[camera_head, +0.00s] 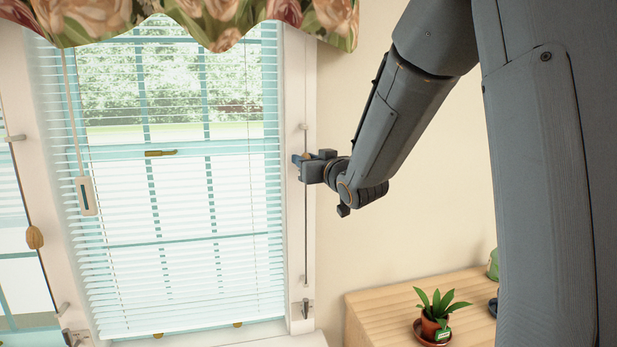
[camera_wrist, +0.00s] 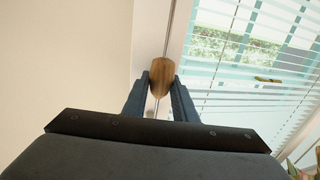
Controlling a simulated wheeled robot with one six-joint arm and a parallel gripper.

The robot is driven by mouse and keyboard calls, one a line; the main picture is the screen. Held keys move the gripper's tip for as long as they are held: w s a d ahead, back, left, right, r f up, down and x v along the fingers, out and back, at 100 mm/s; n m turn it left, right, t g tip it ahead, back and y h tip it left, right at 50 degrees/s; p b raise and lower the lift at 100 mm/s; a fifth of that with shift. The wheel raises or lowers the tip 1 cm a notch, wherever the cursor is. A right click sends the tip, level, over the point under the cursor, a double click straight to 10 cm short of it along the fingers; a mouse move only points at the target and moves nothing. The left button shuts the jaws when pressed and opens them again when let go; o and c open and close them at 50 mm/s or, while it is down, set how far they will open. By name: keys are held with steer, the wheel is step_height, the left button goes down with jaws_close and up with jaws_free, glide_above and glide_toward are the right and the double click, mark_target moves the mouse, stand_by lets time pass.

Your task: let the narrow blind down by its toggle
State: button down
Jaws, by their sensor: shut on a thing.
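A white slatted blind (camera_head: 180,240) hangs over the middle window in the head view, its slats reaching down close to the sill. It also shows in the wrist view (camera_wrist: 250,97). A thin vertical cord (camera_head: 306,235) runs along the right window frame. My gripper (camera_head: 303,160) is at the upper part of this cord. In the wrist view my gripper (camera_wrist: 160,92) is shut on a brown wooden toggle (camera_wrist: 161,72), with one finger on each side. In the head view the fingers mostly hide that toggle.
Another wooden toggle (camera_head: 35,237) hangs on a cord at the left frame. A white slotted handle (camera_head: 87,196) hangs before the blind. A metal cleat (camera_head: 306,309) sits low on the right frame. A potted plant (camera_head: 435,322) stands on a wooden cabinet (camera_head: 385,310) at lower right.

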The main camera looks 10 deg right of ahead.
steer(key=shift+r+p, duration=0.55)
steer(key=shift+r, duration=1.3)
steer(key=c, duration=1.4)
jaws_free()
steer(key=shift+s+d, duration=0.1)
steer(key=shift+s, duration=0.3)
steer(key=s+d+b, duration=0.1)
steer(key=s+b, duration=0.1)
steer(key=s, duration=0.4)
steer(key=shift+s+d, duration=0.15)
steer(key=shift+s, duration=0.25)
